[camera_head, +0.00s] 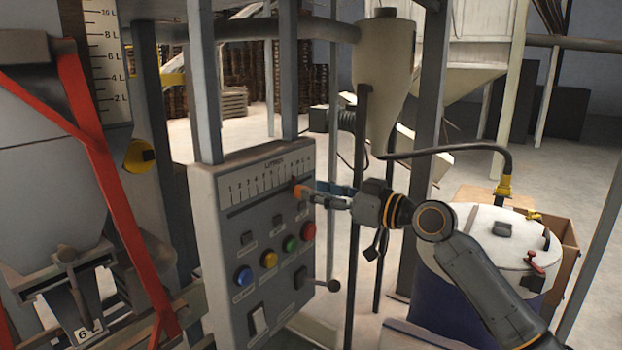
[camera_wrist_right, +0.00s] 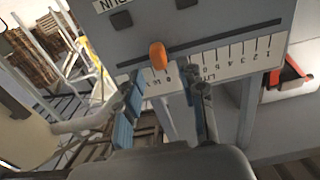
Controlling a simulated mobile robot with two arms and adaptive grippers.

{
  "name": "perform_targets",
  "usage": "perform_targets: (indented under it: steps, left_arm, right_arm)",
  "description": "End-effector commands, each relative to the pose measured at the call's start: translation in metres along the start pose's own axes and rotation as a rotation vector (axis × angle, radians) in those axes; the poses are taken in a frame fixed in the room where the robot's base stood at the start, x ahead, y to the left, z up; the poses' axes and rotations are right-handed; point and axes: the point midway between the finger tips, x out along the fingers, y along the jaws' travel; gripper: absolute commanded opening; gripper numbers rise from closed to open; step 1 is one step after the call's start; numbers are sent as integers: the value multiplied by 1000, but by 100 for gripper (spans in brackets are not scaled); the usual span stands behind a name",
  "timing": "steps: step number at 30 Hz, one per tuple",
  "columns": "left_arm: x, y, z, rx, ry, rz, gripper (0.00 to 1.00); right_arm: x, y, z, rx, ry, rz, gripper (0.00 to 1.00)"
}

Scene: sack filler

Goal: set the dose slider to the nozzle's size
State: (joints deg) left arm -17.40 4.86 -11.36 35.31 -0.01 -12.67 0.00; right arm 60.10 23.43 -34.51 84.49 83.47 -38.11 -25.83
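The dose slider has an orange knob (camera_wrist_right: 158,55) in a dark slot under the LITRES scale of the grey control panel (camera_head: 232,215). The knob stands near the scale's high-number end; its exact mark is hard to read. The nozzle (camera_head: 83,295) at the lower left carries a label reading 6 (camera_head: 83,334). My right gripper (camera_head: 318,196) is at the panel's right side, close to the knob. In the right wrist view its two blue-padded fingers (camera_wrist_right: 160,85) are apart, with the knob just beyond and between the tips. My left gripper is not in view.
Below the slot are blue, yellow, green and red buttons (camera_head: 308,231) and a lever (camera_head: 330,286) sticking out. Grey posts (camera_head: 204,80) stand by the panel. A white-lidded drum (camera_head: 490,235) stands at the right. A red frame bar (camera_head: 108,205) crosses the left.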

Motion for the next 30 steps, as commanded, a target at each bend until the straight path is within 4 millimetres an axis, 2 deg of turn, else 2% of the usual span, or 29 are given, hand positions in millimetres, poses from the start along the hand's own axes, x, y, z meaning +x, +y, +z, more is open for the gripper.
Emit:
perform_targets:
  steps: [1, 6, 16, 17, 21, 23, 30]
  left_arm:
    - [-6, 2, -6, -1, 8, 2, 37]
    - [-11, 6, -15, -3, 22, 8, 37]
    - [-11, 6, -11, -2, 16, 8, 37]
    - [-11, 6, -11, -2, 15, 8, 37]
    - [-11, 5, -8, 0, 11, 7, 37]
    - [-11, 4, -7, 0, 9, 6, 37]
    - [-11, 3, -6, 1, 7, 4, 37]
  right_arm:
    - [8, 0, -3, 3, 0, -1, 40]
    - [23, 0, -1, 2, 1, -1, 40]
    - [27, 0, 1, 0, 0, 1, 40]
    - [27, 0, 1, 0, 0, 1, 38]
    - [27, 0, 1, 0, 0, 1, 9]
    - [27, 0, 1, 0, 0, 1, 0]
    - [27, 0, 1, 0, 0, 0, 0]
